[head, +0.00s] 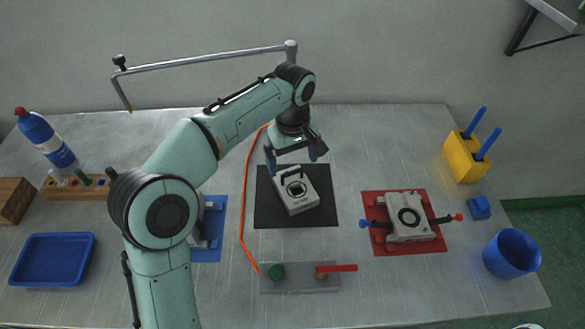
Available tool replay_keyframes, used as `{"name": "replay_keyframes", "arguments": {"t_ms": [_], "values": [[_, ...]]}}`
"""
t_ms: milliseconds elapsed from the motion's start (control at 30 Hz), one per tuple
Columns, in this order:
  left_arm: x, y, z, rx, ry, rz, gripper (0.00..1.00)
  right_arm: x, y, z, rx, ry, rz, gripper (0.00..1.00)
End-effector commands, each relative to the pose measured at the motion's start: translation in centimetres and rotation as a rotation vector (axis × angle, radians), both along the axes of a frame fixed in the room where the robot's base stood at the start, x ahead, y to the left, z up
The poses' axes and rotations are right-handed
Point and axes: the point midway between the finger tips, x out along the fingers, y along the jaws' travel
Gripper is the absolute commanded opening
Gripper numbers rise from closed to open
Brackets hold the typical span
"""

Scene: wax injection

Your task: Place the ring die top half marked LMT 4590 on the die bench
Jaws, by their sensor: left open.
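A light grey metal die block (297,203) with a ring on top and a dark handle lies slightly turned on a black mat (265,215) at the middle of the table. Its small front marking is too small to read. My left gripper (294,161) is open and points down at the far edge of that block, with its fingers spread near the handle. I cannot tell whether they touch it. A second grey die block (400,228) with a dark ring and red and blue side handles lies on a red mat (428,201). My right gripper is not in view.
A blue mat (211,255) with a grey part is mostly hidden behind my left arm. A grey plate (300,284) with a green knob and red lever lies in front. A blue tray (30,275), blue bottle (45,140), yellow holder (462,160) and blue cup (511,254) stand around.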

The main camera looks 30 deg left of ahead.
Motion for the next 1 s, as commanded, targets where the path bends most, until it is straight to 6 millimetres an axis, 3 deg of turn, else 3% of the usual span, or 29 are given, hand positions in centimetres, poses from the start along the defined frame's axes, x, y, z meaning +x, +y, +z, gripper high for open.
{"name": "replay_keyframes", "arguments": {"t_ms": [100, 300, 1000], "values": [[0.1, 0.0, 2.6, 0.0, -0.002, 0.0, 1.0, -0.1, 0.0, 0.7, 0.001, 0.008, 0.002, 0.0], [0.0, 0.0, 4.9, 0.0, 0.0, 0.0, 1.0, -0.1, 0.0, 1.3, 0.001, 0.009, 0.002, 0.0], [0.0, 0.0, 5.2, 0.001, 0.001, 0.0, 1.0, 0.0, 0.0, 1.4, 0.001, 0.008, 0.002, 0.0]]}}
